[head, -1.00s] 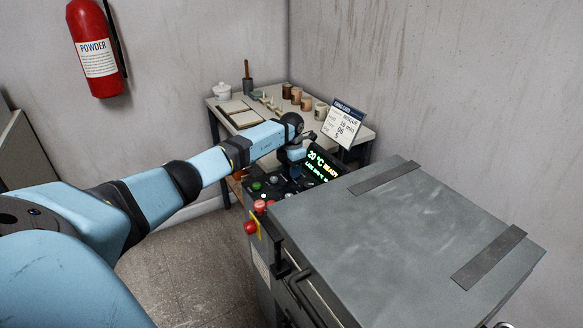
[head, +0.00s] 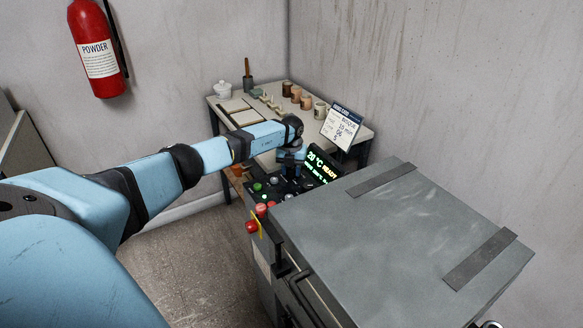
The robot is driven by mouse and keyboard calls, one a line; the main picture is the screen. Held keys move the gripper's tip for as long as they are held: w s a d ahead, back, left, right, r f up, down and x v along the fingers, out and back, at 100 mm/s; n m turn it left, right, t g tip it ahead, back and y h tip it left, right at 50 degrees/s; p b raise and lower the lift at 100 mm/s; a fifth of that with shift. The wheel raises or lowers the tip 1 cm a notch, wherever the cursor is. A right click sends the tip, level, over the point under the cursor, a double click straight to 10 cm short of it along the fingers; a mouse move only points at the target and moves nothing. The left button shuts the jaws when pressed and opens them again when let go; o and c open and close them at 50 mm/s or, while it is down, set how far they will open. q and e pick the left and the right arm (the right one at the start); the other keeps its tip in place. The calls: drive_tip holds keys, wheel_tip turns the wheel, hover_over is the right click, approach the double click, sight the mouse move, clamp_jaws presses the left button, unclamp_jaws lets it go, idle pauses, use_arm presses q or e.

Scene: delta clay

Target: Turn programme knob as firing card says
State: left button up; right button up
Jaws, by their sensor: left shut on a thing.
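The control panel (head: 278,186) on the kiln's left side carries buttons, dark knobs and a lit display (head: 321,166) reading "20 °C READY", with a smaller green line below. My left gripper (head: 290,176) points down at the panel, just left of the display. It is shut on what seems to be the programme knob, which its fingers hide; I cannot read the knob's setting. The firing card (head: 341,127) stands tilted behind the panel; its legible lines appear to say bisque, 10 min, 06 and 5. My right gripper is out of view.
The grey kiln lid (head: 400,235) fills the lower right. A red stop button (head: 251,226) juts from the panel's front corner. A table (head: 226,120) with cups and tools stands behind. A red extinguisher (head: 96,50) hangs on the wall. Floor is clear at left.

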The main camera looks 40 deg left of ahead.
sight(291, 169)
use_arm(q)
drive_tip(key=shift+n, duration=0.4)
drive_tip(key=shift+r, duration=0.1)
drive_tip(key=o, duration=0.9)
wheel_tip(291, 169, up, 14)
drive_tip(key=shift+f+p, duration=0.15)
drive_tip(key=shift+p, duration=0.3)
